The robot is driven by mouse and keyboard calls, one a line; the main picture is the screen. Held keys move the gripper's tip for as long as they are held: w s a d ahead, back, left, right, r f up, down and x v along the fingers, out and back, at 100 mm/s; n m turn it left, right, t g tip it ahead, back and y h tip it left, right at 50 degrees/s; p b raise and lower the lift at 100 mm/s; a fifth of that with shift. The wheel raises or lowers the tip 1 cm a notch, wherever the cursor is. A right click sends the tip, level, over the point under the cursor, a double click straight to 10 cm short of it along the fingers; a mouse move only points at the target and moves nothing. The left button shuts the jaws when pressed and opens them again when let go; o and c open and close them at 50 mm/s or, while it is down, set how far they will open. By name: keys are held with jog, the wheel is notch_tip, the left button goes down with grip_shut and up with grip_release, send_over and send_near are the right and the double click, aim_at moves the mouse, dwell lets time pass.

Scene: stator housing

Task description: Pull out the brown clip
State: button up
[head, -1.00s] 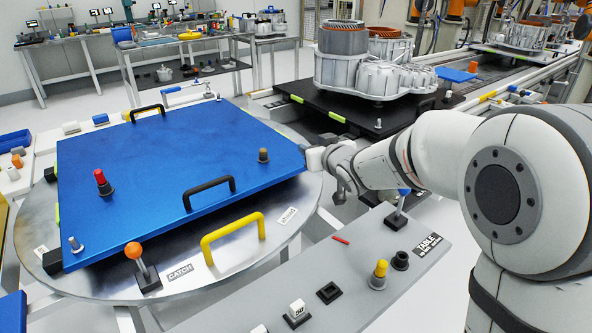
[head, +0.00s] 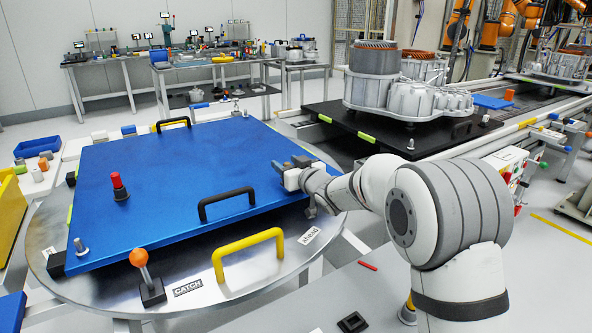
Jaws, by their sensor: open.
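The blue plate (head: 150,185) lies on a round metal turntable (head: 100,292). My gripper (head: 285,165) is open, low over the plate near its right edge, with its fingers pointing left. It covers the spot where the brown clip stood upright in the earlier frame. The clip cannot be made out now, so I cannot tell whether it is between the fingers or behind them.
A black handle (head: 227,203) and a red-topped pin (head: 119,186) stand on the plate. A yellow handle (head: 247,254) and an orange-knobbed lever (head: 146,276) stand in front. A stator housing (head: 408,87) sits on a black pallet behind my arm.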

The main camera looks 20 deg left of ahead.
aim_at(287, 163)
jog(key=shift+w+a, duration=0.1)
jog(key=shift+a, duration=0.05)
jog(key=shift+c, duration=0.2)
grip_shut()
dwell(0.6)
jog(key=shift+r+p, duration=0.3)
jog(key=shift+r, duration=0.1)
dwell(0.3)
jog(key=shift+r+p, duration=0.75)
jog(key=shift+r, duration=0.25)
jog(key=shift+r+p, duration=2.5)
jog(key=shift+r, duration=0.65)
